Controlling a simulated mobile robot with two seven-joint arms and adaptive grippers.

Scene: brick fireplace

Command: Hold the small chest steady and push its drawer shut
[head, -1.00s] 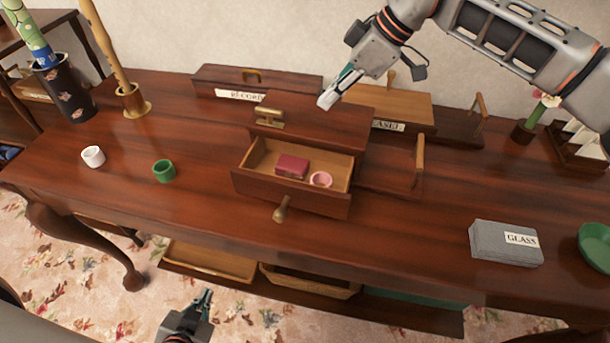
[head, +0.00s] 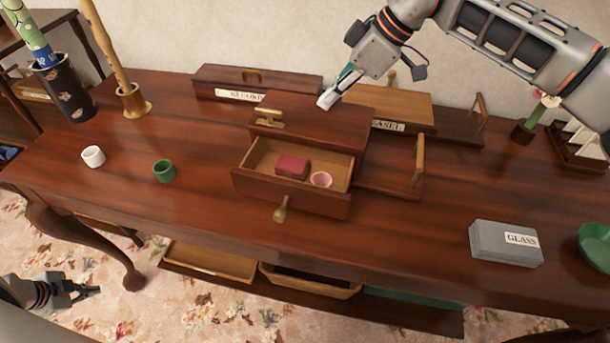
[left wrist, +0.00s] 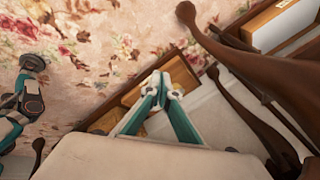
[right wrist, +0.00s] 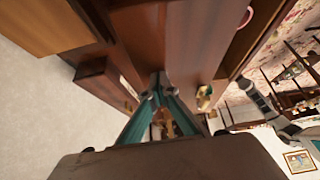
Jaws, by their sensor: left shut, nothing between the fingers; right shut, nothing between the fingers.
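The small chest (head: 318,122) is dark wood and stands on the table. Its lower drawer (head: 290,205) is pulled out toward the front and has a brass knob. A red box (head: 292,167) and a pink ring-like cup (head: 320,180) lie in it. The chest top also fills part of the right wrist view (right wrist: 195,40). My left gripper (head: 90,292) is shut and empty, low at the left, below the tabletop.
The table (head: 395,235) has a white cup (head: 93,156) and a green cup (head: 164,171) at left. A grey box (head: 505,243) and a green bowl (head: 596,246) are at right. Labelled wooden boxes stand behind the chest. The tabletop before the drawer is clear.

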